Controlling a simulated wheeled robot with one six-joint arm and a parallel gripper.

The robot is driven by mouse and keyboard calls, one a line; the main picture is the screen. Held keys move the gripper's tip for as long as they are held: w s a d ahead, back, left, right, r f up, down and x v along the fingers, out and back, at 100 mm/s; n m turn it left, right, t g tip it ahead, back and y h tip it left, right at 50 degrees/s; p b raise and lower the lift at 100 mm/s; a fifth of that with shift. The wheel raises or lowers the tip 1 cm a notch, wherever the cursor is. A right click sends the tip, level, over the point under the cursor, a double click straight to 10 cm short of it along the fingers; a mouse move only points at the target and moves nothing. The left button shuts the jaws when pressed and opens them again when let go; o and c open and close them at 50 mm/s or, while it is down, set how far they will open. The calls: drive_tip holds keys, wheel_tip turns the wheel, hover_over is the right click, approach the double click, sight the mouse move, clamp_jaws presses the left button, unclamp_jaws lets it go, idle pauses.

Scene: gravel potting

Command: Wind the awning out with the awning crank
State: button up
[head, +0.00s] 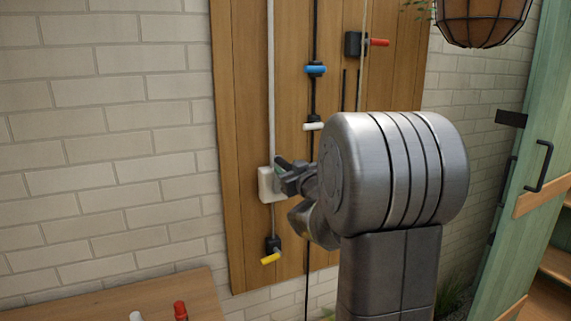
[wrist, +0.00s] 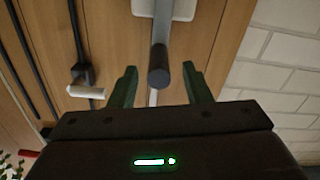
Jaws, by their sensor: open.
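A white wall box (head: 266,184) sits on the wooden board below a pale vertical pipe. In the wrist view a grey rod with a dark round end (wrist: 160,68) sticks out from the white box (wrist: 166,8). It looks like the awning crank, though no label shows. My gripper (wrist: 152,85) is open, its green fingers on either side of the rod's end with a visible gap each side. In the head view my gripper (head: 283,172) is in front of the white box, and my wrist hides part of it. The awning itself is not in view.
The board also carries a yellow handle (head: 270,258) below, a white handle (head: 313,126), a blue handle (head: 316,69) and a red handle (head: 379,42). A hanging basket (head: 484,18) and green door (head: 535,150) stand right. A wooden table (head: 110,300) is lower left.

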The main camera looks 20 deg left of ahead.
drive_tip(key=shift+x, duration=0.8)
drive_tip(key=shift+w+a+r, duration=0.1)
drive_tip(key=shift+w+a, duration=0.35)
drive_tip(key=shift+a, duration=0.05)
clamp_jaws()
